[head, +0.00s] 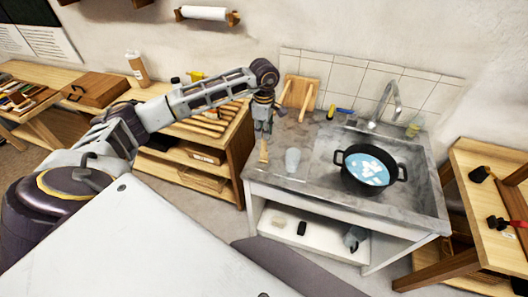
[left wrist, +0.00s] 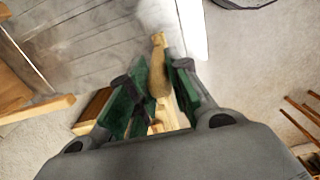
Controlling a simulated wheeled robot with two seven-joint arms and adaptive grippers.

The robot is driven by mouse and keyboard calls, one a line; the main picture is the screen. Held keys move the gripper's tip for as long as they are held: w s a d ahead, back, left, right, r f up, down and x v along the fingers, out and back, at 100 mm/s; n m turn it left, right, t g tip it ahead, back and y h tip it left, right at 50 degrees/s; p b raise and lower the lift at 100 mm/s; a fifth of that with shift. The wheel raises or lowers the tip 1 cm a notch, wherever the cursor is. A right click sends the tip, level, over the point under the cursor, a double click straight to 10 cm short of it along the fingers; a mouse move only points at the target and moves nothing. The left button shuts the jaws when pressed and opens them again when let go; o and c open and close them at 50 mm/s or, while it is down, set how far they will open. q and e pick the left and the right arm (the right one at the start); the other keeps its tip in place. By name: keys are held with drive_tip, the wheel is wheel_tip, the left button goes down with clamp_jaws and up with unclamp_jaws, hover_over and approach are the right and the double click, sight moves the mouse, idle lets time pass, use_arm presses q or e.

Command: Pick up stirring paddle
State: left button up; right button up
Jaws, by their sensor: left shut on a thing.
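The stirring paddle (head: 263,152), a pale wooden piece, hangs below my left gripper (head: 263,132) at the left end of the grey sink counter. In the left wrist view the wooden paddle (left wrist: 158,62) sits between the green-padded fingers of the left gripper (left wrist: 161,80), which are shut on it. Part of the paddle is hidden by the fingers. I cannot tell whether its lower end touches the counter. My right gripper is in neither view.
A black two-handled pot (head: 349,177) with blue liquid stands on the sink counter (head: 318,190). A clear cup (head: 292,160) is close right of the paddle. A faucet (head: 384,103) and a wooden rack (head: 299,92) stand behind. A wooden shelf unit (head: 180,160) is to the left.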

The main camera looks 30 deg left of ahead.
use_arm(q)
drive_tip(key=shift+r, duration=0.2)
clamp_jaws()
drive_tip(key=shift+r+b, duration=0.95)
drive_tip(key=shift+r, duration=3.9)
drive_tip(key=shift+o, duration=1)
unclamp_jaws()
clamp_jaws()
drive_tip(key=shift+f, duration=0.1)
